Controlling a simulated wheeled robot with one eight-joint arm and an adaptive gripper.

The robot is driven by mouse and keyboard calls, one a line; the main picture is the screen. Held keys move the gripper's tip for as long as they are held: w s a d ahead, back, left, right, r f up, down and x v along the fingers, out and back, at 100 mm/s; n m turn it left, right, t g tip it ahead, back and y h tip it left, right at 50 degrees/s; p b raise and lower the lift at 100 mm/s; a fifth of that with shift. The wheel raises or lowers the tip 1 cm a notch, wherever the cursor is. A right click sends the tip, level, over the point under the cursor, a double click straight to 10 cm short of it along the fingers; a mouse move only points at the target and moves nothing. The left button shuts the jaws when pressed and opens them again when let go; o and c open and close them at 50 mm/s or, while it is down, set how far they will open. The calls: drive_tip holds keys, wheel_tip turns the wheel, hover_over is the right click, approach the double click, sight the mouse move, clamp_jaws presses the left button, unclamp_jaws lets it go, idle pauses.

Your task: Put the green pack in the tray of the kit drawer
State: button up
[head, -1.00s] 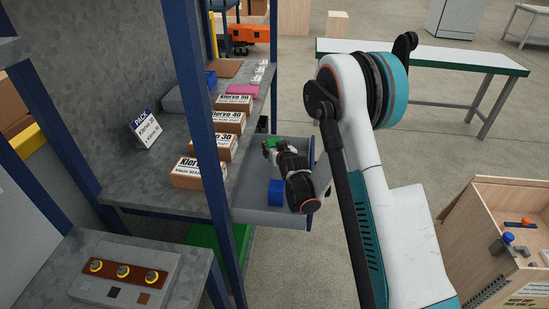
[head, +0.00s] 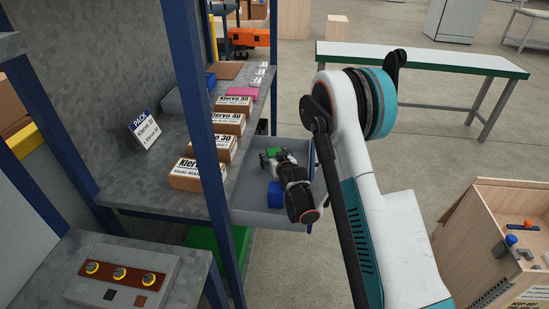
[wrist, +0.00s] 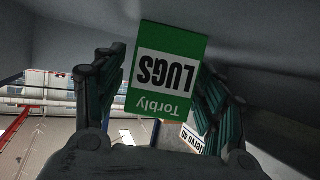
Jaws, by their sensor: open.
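The green pack (head: 274,152), labelled Torbly LUGS, is at the tips of my gripper (head: 277,157), over or in the open drawer (head: 262,218). In the wrist view the pack (wrist: 168,68) stands between the two spread dark fingers (wrist: 158,85), its label upside down. A gap shows at the left finger; the right finger overlaps the pack's edge, so contact there is unclear. The far end of the pack is close to the grey drawer surface; whether it touches cannot be told. My gripper is open.
A blue block (head: 276,194) is in the drawer beside my wrist. Klervo boxes (head: 186,176) line the shelf left of the drawer. A blue post (head: 195,110) stands in front of the shelf. A wooden cabinet (head: 480,245) is at the right.

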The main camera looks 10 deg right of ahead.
drive_tip(key=shift+s+r, duration=0.2)
drive_tip(key=p+v, duration=0.1)
drive_tip(key=v, duration=0.4)
drive_tip(key=shift+s+d, duration=0.1)
drive_tip(key=shift+s, duration=0.05)
drive_tip(key=shift+b+v, duration=0.35)
drive_tip(key=shift+v, duration=0.45)
drive_tip(key=s+d+r+g, duration=0.1)
drive_tip(key=s+r+g, duration=0.1)
drive_tip(key=s+r, duration=0.6)
drive_tip(key=s+d+r+g, duration=0.1)
drive_tip(key=s+r, duration=0.5)
drive_tip(key=r, duration=0.4)
drive_tip(key=s+r+g, duration=0.1)
drive_tip(key=s, duration=1.1)
drive_tip(key=s+d+r+g+h, duration=0.1)
drive_tip(key=s+g, duration=0.1)
drive_tip(key=s, duration=1.1)
drive_tip(key=shift+s+d+r+m, duration=0.15)
drive_tip(key=shift+d+r+m, duration=0.15)
drive_tip(key=shift+m, duration=0.1)
